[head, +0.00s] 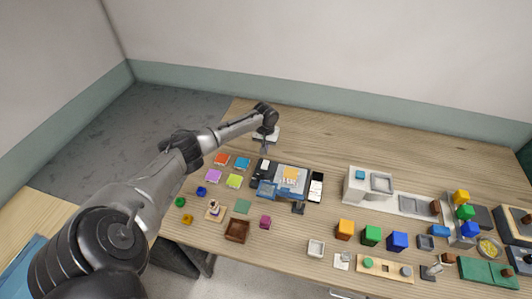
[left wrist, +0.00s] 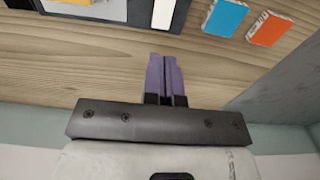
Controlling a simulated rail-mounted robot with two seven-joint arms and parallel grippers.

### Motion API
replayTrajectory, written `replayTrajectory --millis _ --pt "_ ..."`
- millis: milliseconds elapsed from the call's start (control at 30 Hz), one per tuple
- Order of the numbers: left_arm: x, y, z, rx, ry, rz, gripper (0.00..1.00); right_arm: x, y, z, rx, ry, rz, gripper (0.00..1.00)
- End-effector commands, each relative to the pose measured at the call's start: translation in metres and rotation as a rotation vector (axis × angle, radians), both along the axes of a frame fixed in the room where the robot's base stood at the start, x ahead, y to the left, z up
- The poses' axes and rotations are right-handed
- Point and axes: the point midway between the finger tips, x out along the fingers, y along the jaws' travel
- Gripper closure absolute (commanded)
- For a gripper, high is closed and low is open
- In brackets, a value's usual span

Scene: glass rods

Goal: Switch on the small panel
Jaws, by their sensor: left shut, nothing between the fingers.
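My left gripper (head: 265,149) reaches over the table from the left, just behind the dark-and-grey panel board (head: 305,182). In the left wrist view its purple fingers (left wrist: 165,76) are together and empty, apart from the board, whose edge (left wrist: 85,14) shows at the top. The board carries a yellow-and-white piece, a blue piece and a white strip. A small white plate with a grey upright part (head: 342,261) stands near the front edge. I cannot tell for certain which of these is the small panel, or whether any switch is on. My right gripper is not in view.
Coloured cards lie left of the board, including a blue card (head: 242,162) and an orange-red card (head: 222,158). A brown box (head: 237,231) is in front. Large cubes and a white unit (head: 367,185) stand to the right. The wood behind the board is mostly clear.

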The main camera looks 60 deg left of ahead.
Motion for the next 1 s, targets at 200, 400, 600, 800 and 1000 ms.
replayTrajectory --millis 200,400,600,800,1000 --pt "-0.001 -0.001 0.027 0.0 -0.001 0.0 1.0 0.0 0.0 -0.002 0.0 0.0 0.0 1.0" --pt "-0.001 -0.001 0.038 0.0 0.0 0.001 1.0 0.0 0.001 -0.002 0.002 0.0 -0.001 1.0" --pt "-0.001 -0.001 0.039 0.0 0.0 0.001 1.0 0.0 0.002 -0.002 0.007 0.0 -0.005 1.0" --pt "-0.001 -0.001 0.039 0.0 -0.001 0.001 1.0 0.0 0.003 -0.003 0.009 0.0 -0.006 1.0" --pt "0.006 0.0 0.027 0.002 -0.021 0.002 1.0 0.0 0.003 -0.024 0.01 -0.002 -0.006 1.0"
